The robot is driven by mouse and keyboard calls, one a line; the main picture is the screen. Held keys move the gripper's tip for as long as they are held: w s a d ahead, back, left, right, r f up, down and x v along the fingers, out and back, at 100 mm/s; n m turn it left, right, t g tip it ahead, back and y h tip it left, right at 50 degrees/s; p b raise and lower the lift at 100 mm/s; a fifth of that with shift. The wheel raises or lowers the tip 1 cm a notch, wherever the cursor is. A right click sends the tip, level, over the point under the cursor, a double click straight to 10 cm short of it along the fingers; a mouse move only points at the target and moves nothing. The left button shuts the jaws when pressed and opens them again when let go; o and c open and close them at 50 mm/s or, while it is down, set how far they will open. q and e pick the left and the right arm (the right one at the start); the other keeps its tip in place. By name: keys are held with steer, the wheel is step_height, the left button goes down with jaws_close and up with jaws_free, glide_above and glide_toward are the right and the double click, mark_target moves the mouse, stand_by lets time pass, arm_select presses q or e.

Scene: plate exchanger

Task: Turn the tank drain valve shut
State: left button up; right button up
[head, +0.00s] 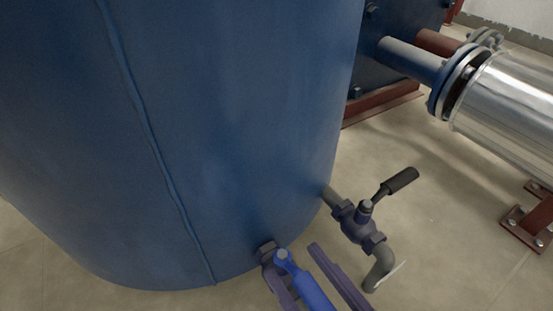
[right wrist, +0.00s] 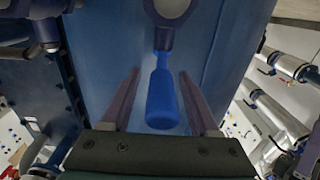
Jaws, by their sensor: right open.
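A valve with a dark grip on its lever (head: 400,180) sits on a short pipe at the lower right of the blue tank (head: 230,130); its outlet bends down. A second valve, with a blue lever (head: 310,288), sits at the tank's bottom front. I cannot tell by label which is the drain valve. My right gripper (head: 292,258) is open, its two fingers on either side of the blue lever. In the right wrist view the blue lever (right wrist: 162,100) lies between the open fingers (right wrist: 160,74), with gaps showing on both sides. My left gripper is not in view.
A shiny metal-clad pipe (head: 505,95) with flanges runs at the right, above a red-brown support foot (head: 528,222). A blue unit on a red-brown base (head: 385,103) stands behind the tank. The floor between is clear.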

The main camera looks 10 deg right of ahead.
steer(key=shift+s, duration=0.2)
steer(key=shift+c, duration=0.3)
steer(key=shift+w, duration=0.1)
jaws_close()
stand_by(0.8)
